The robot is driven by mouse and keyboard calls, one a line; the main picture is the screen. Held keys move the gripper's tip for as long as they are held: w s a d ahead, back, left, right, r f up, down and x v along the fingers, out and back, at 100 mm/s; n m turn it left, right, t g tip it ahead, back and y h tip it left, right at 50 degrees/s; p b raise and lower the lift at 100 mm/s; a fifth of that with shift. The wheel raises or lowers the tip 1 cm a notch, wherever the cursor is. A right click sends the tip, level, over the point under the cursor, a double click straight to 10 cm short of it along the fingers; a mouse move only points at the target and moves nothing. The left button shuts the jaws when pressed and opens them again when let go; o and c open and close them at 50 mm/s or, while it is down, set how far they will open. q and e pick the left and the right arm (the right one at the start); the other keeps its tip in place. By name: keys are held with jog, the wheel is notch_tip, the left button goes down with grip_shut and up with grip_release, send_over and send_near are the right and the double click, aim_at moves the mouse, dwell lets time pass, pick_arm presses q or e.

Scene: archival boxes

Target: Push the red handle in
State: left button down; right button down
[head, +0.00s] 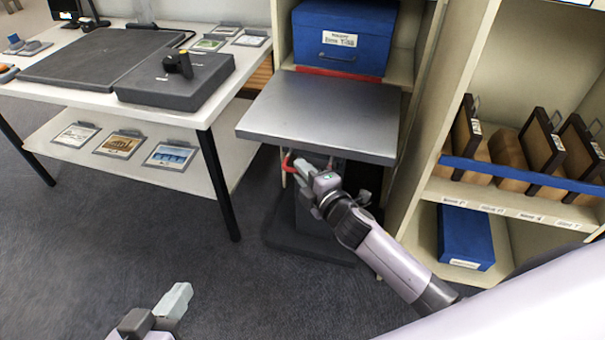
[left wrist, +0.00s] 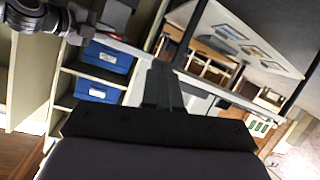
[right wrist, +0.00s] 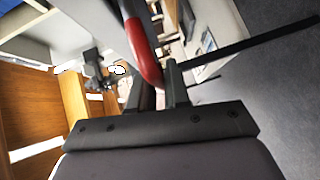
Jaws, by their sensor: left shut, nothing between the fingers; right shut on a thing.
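The red handle (head: 287,165) is a curved bar below the front edge of a grey pull-out platform (head: 330,110). In the right wrist view the red handle (right wrist: 144,48) runs down between the fingers. My right gripper (head: 299,169) is shut on it; it also shows in the right wrist view (right wrist: 154,88). My right arm and the platform hide part of the handle in the head view. My left gripper (head: 176,300) is shut and empty, low over the floor and well apart from the handle. Its closed fingers also show in the left wrist view (left wrist: 161,88).
A blue box (head: 342,38) sits on the shelf behind the platform. A white table (head: 75,98) with a dark slab stands left. A shelf unit (head: 505,200) with brown files and another blue box (head: 465,237) stands right. Carpet in front is clear.

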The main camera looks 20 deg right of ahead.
jog(key=c, duration=1.2)
grip_release()
pick_arm(q)
jog(key=shift+s+f, duration=0.1)
jog(key=shift+f, duration=0.05)
pick_arm(e)
jog(key=shift+s, duration=0.1)
